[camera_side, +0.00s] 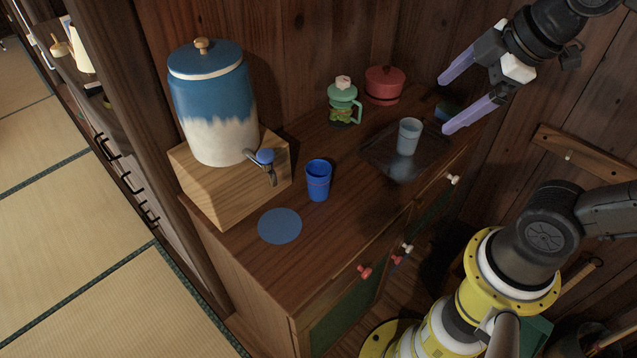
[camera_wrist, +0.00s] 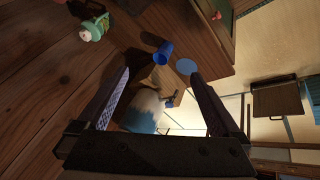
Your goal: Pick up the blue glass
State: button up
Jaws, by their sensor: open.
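The blue glass (camera_side: 318,180) stands upright on the wooden cabinet top, between the dispenser and a dark tray. It also shows in the wrist view (camera_wrist: 163,53), beyond and between my fingers. My gripper (camera_side: 442,106) is open and empty, raised at the upper right of the side view, above the right end of the cabinet and well apart from the blue glass. In the wrist view its two fingers (camera_wrist: 160,80) are spread wide. A pale grey-blue glass (camera_side: 408,136) stands on the dark tray (camera_side: 380,157), nearer to my gripper.
A blue and white dispenser (camera_side: 217,105) with a tap sits on a wooden block (camera_side: 215,190). A round blue mat (camera_side: 279,226) lies bare near the front edge. A green jug (camera_side: 343,103) and a red lidded pot (camera_side: 384,85) stand at the back wall.

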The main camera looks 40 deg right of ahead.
jog(key=w+a+n+g, duration=0.1)
jog(key=w+n, duration=0.6)
jog(key=w, duration=0.3)
jog(key=n+g, duration=0.4)
jog(key=n, duration=0.3)
send_over(318, 184)
jog(key=w+d, duration=0.2)
jog(key=d, duration=0.1)
notch_tip(318, 184, down, 14)
jog(key=shift+g, duration=0.5)
jog(key=f, duration=1.2)
jog(key=shift+s+a, duration=0.1)
jog(key=shift+a, duration=0.3)
jog(key=shift+a+f, duration=0.1)
jog(key=shift+f, duration=2.7)
jog(key=shift+c, duration=0.3)
jog(key=c, duration=1.4)
